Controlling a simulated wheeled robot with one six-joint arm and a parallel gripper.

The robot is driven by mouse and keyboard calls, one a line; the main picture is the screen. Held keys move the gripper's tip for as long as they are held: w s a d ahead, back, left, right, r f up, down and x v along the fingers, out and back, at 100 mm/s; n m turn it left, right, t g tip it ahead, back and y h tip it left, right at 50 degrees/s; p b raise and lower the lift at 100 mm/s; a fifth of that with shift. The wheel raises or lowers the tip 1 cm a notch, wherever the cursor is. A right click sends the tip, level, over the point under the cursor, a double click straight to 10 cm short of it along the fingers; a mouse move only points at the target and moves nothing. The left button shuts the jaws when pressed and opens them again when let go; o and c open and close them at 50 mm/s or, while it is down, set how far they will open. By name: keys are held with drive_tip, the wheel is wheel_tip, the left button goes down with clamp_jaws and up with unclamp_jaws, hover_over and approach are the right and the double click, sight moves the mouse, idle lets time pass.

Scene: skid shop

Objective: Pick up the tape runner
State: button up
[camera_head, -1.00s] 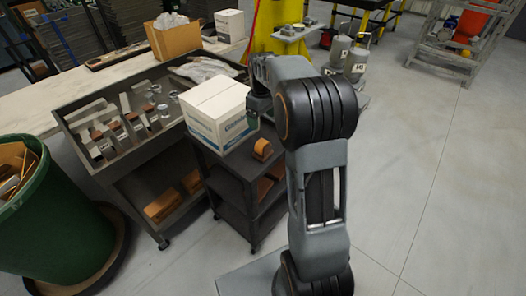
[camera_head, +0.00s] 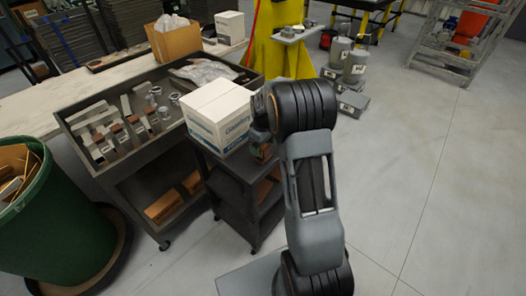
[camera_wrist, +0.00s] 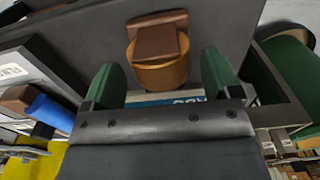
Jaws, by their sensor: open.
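The tape runner (camera_wrist: 160,62), an orange rounded body with a brown block on top, shows in the wrist view on a dark surface. My gripper (camera_wrist: 162,75) has two green fingers spread wide, one on each side of the near part of the runner, with gaps between. In the head view, my arm largely hides the runner (camera_head: 262,152), which is on the dark cart's top shelf (camera_head: 238,165) beside the white box. Whether the fingers touch the shelf cannot be seen.
A white carton (camera_head: 220,116) stands on the same cart, close to my wrist. Left of it is a grey tray cart (camera_head: 128,158) with metal parts, then a green bin (camera_head: 60,225). The floor at right is clear.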

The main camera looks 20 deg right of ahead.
drive_tip(key=shift+f, duration=0.15)
drive_tip(key=shift+c, duration=0.4)
drive_tip(key=c, duration=1)
